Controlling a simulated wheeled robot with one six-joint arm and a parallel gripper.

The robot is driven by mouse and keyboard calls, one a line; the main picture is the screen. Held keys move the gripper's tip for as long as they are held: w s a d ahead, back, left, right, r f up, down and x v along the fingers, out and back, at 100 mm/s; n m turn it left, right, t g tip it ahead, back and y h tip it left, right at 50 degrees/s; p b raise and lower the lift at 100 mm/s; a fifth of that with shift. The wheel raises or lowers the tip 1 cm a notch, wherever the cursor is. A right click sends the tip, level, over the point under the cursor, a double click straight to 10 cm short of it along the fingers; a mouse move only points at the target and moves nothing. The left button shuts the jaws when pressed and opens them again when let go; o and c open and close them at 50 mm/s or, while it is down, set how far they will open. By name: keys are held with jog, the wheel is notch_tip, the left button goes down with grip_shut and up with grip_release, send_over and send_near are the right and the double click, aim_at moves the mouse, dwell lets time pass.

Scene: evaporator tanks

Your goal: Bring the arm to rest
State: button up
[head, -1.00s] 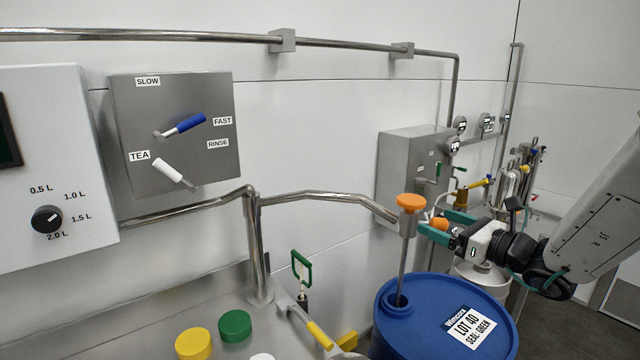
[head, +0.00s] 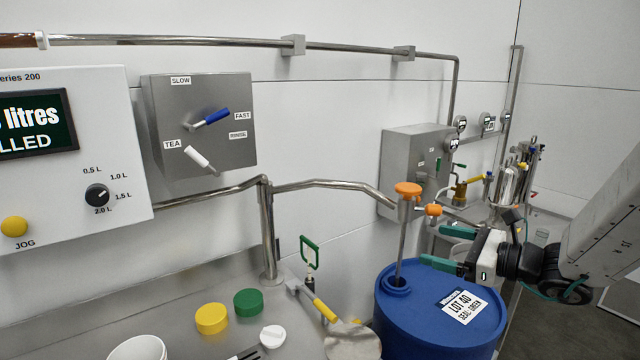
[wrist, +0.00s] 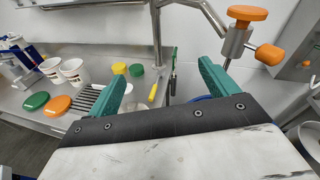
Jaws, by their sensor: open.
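My gripper (head: 450,248) is open and empty in the head view, its teal fingers above the blue drum (head: 425,325) labelled "LOT 40 SEAL GREEN". In the wrist view the two teal fingers of my gripper (wrist: 160,90) stand wide apart with nothing between them. The orange-knobbed pump or valve (head: 408,189) rises from the drum, left of my fingers, with an orange side handle (head: 434,210). It also shows at the upper right of the wrist view (wrist: 247,14). My fingers appear apart from it.
A steel bench (head: 215,290) at the left holds yellow (head: 212,318) and green (head: 248,302) lids, a white cap (head: 272,336), a white cup (head: 138,348) and a yellow-handled scraper (head: 325,310). A steel pipe (head: 330,187) runs behind the drum. Tanks (head: 512,185) stand behind my arm.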

jog(key=s+a+f+n+g+h, duration=0.1)
jog(key=s+a+n+g, duration=0.2)
jog(key=s+n+g, duration=0.35)
jog(key=s+a+f+n+g+h, duration=0.1)
jog(key=s+a+n+g, duration=0.25)
jog(key=s+n, duration=0.5)
jog(key=s+d+r+n+h, duration=0.2)
jog(key=s+d+n+h, duration=0.2)
jog(key=s, duration=0.3)
jog(key=s+d+r+n+h, duration=0.2)
jog(key=s+d+n+h, duration=0.2)
jog(key=s+n+h, duration=0.1)
jog(key=shift+s+d+r+t+h, duration=0.15)
jog(key=shift+s+r+t+h, duration=0.2)
jog(key=shift+s+h, duration=0.65)
jog(key=shift+s+y, duration=0.25)
jog(key=shift+y, duration=0.05)
